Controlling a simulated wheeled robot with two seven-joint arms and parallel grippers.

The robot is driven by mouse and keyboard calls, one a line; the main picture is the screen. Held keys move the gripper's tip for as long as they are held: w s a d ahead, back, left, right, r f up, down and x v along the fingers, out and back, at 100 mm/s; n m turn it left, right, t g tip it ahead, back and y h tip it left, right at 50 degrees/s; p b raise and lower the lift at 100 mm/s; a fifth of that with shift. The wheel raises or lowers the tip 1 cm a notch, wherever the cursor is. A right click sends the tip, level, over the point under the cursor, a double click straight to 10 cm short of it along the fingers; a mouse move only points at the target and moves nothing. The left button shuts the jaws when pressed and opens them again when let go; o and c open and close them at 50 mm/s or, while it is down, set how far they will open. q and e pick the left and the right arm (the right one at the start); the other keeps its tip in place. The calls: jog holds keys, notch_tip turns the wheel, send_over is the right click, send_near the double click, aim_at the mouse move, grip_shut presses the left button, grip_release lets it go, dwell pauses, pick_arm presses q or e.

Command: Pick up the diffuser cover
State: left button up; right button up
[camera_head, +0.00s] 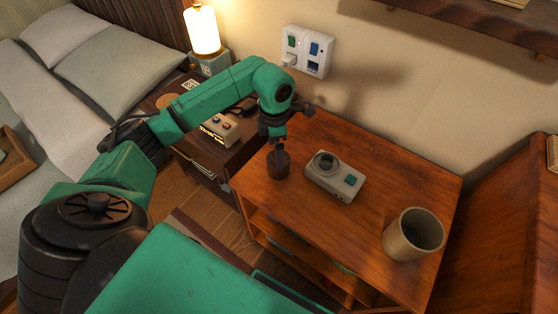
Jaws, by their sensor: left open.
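A small dark brown rounded piece (278,166), which looks like the diffuser cover, stands upright on the wooden table near its left edge. My left gripper (278,150) points down right over it and is open. Its fingertips are at the top of the piece; I cannot tell whether they touch it. A white box-shaped device (330,184) with a dark round opening on top and a teal button lies on the table just right of the piece. My right gripper is not in view.
A beige mug (399,240) with dark contents stands at the table's (325,225) right front. A lit lamp (203,32) and a small box with buttons (220,130) are on the nightstand at left. A wall socket panel (307,52) is behind. The table's front middle is clear.

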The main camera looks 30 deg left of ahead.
pick_arm(q)
notch_tip(320, 180, down, 7)
jog(key=shift+w+d+r, duration=0.1)
jog(key=shift+d+r, duration=0.05)
jog(key=shift+r, duration=0.1)
jog(key=c, duration=1.1)
jog(key=shift+c, duration=0.2)
jog(key=shift+r, duration=0.1)
